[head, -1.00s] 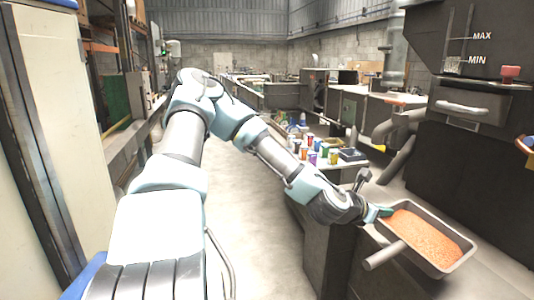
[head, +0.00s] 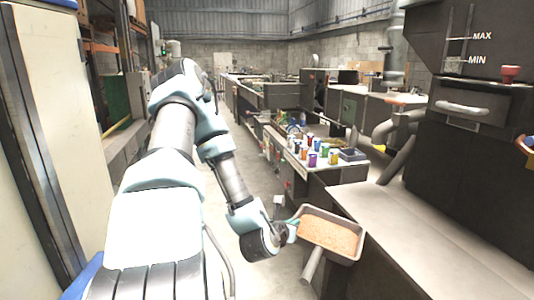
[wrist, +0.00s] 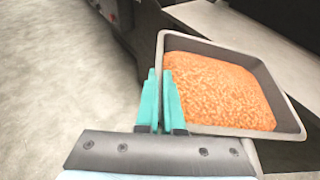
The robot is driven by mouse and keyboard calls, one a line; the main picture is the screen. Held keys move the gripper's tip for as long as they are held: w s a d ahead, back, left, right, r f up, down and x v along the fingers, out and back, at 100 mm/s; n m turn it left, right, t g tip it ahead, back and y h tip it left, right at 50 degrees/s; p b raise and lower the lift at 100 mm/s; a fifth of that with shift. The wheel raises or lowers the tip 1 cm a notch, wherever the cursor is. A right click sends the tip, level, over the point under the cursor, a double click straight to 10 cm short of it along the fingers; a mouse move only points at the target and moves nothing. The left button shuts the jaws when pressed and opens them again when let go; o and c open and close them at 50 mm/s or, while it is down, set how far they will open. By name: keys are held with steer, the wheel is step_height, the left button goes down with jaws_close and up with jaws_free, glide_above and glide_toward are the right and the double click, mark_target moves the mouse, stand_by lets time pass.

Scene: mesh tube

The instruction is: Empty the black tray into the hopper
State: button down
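The dark grey tray (head: 352,258), filled with orange pellets (head: 328,234), is held in the air in front of the bench edge. It looks about level, and the pellets lie inside it. My gripper (head: 294,228) is shut on its left wall; in the wrist view the teal fingers (wrist: 162,100) sit either side of the tray's rim (wrist: 161,50). A grey cylinder (head: 313,265) sticks out below the tray. The dark machine with MAX and MIN marks (head: 440,45) stands at the right and appears to be the hopper; its opening is out of view.
A grey bench top (head: 420,235) runs in front of the machine and is clear. Several coloured cups (head: 312,158) and a dark scale-like device (head: 352,154) stand on a farther table. A red knob (head: 510,73) is on the machine. Open floor lies left of the tray.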

steer(key=w+a+f+n+y, duration=0.2)
steer(key=a+f+y, duration=0.1)
steer(key=a, duration=0.6)
steer(key=w+a+f+n+t+y, duration=0.1)
steer(key=w+a+f+n+y, duration=0.1)
steer(key=a, duration=0.6)
steer(key=shift+w+a+f+n+t+y, duration=0.3)
steer(key=shift+w+a+f+n+y, duration=0.15)
steer(key=shift+n, duration=0.25)
steer(key=shift+d, duration=0.1)
